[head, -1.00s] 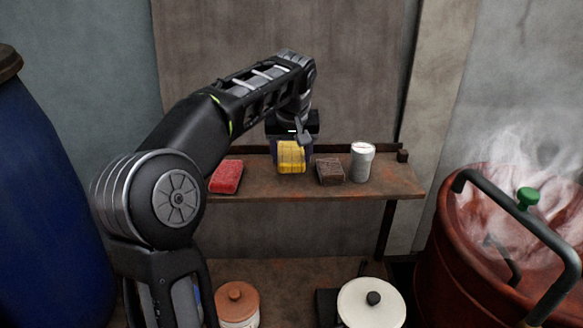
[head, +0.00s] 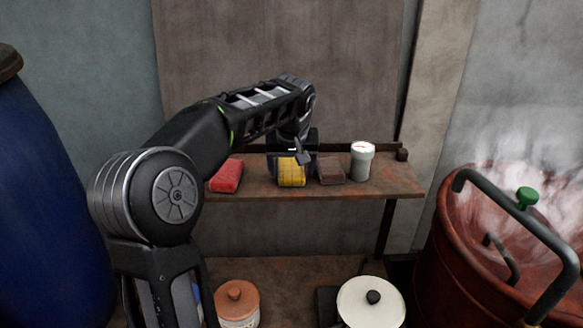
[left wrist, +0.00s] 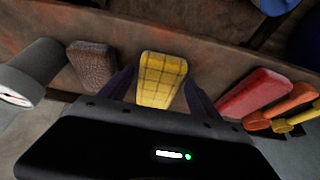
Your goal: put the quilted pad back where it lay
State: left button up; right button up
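The yellow quilted pad (head: 291,173) with dark grid lines sits on the brown shelf (head: 340,191), between a red pad and a dark brown block. It also shows in the left wrist view (left wrist: 160,80). My left gripper (head: 292,162) is over it, pointing down, with one dark finger on each side of the pad. In the left wrist view the fingers (left wrist: 160,88) stand slightly apart from the pad's sides, so the gripper looks open around it. The pad's underside is hidden. My right gripper is not in view.
The red pad (head: 226,176) is to the left, the brown block (head: 331,171) and a white-grey canister (head: 362,162) to the right. Below are an orange-lidded pot (head: 237,297) and a white-lidded pot (head: 371,303). A steaming red vat (head: 470,270) stands right, a blue drum (head: 45,190) left.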

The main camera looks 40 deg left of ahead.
pick_arm(q)
jog(key=shift+o, duration=0.7)
jog(key=shift+r, duration=0.35)
jog(key=b+v, duration=0.1)
jog(key=v, duration=1)
jog(key=shift+r, duration=0.25)
jog(key=shift+s+d, duration=0.1)
